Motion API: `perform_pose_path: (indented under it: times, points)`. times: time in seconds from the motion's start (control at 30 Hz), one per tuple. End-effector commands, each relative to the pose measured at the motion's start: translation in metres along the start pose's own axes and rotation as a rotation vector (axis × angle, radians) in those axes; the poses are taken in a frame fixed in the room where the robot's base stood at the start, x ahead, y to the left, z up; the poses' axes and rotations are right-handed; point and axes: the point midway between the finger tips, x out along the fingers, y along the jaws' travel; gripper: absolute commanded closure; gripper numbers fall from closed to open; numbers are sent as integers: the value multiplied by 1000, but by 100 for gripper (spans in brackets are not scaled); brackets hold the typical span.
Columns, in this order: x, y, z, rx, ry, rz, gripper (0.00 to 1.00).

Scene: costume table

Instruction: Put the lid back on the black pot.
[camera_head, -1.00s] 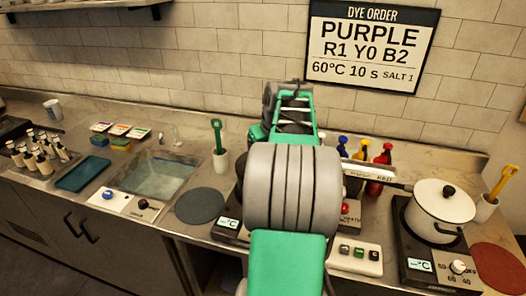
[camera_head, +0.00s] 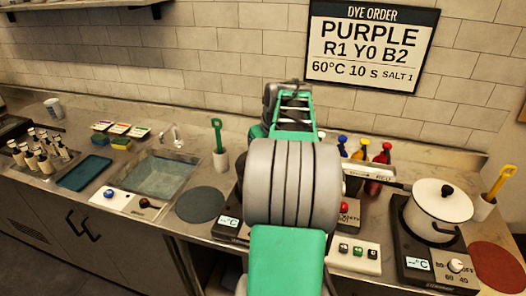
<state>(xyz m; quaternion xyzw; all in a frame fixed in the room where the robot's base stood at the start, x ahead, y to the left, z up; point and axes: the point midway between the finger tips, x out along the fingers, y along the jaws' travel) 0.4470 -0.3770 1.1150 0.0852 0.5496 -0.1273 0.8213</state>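My green and grey arm fills the middle of the head view and blocks the space behind it. Dark edges (camera_head: 240,165) show on its left side and may belong to the black pot, but I cannot tell. The black pot's lid cannot be made out. My gripper is hidden behind the arm, so its fingers and anything in them do not show.
A white pot (camera_head: 438,213) with its lid on stands on the right hot plate (camera_head: 416,262). Red, yellow and blue bottles (camera_head: 384,153) stand behind the arm. A grey round mat (camera_head: 200,204) lies left, a red mat (camera_head: 497,266) right. A sink (camera_head: 160,176) is further left.

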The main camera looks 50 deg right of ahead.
Motion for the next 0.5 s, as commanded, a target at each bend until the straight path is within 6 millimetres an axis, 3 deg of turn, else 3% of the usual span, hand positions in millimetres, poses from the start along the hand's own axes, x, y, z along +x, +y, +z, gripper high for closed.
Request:
perform_pose_path:
  times: [0.23, 0.27, 0.5]
  points:
    - [0, 0, 0, 0, -1, -1, 100]
    - [0, 0, 0, 0, -1, -1, 69]
    - [0, 0, 0, 0, -1, -1, 50]
